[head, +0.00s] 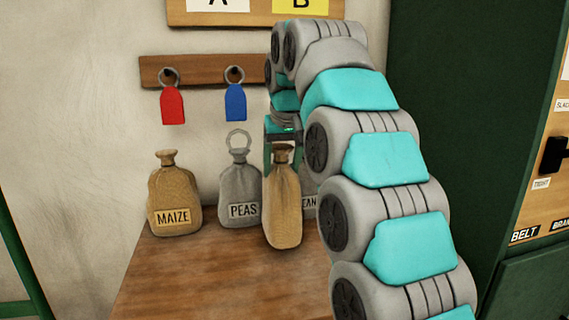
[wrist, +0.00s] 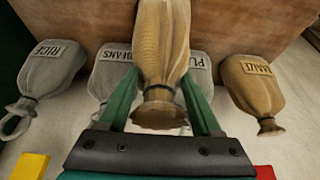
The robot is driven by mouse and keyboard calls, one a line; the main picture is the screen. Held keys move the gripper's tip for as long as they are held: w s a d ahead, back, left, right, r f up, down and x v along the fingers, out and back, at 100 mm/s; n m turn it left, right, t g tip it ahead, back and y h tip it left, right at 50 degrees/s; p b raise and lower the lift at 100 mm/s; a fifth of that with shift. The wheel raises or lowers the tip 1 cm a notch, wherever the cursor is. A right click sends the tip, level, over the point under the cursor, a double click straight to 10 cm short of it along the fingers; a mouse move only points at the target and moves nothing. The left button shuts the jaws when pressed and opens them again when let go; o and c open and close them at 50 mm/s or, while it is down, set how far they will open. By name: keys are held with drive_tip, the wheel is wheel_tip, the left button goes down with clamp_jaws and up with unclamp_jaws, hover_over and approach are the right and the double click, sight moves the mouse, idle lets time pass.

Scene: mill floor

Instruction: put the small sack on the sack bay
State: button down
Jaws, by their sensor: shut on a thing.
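The small tan sack (head: 283,215) hangs upright from my gripper (head: 283,150), with no label visible on it. In the wrist view the sack (wrist: 163,40) is between the two green fingers of my gripper (wrist: 160,85), which are shut around its neck end. The sack is in front of the row of labelled sacks, over the wooden top (head: 190,280). I cannot tell whether its bottom touches the wood. No sign naming a sack bay is readable.
A tan MAIZE sack (head: 173,200) and a ringed grey PEAS sack (head: 239,190) stand at the back left. A grey BEANS sack (head: 309,203) is partly hidden. The wrist view adds a grey RICE sack (wrist: 50,70). Red (head: 172,105) and blue (head: 235,102) tags hang above. The front wood is clear.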

drive_tip(key=shift+f, duration=1.5)
drive_tip(key=shift+c, duration=0.3)
unclamp_jaws()
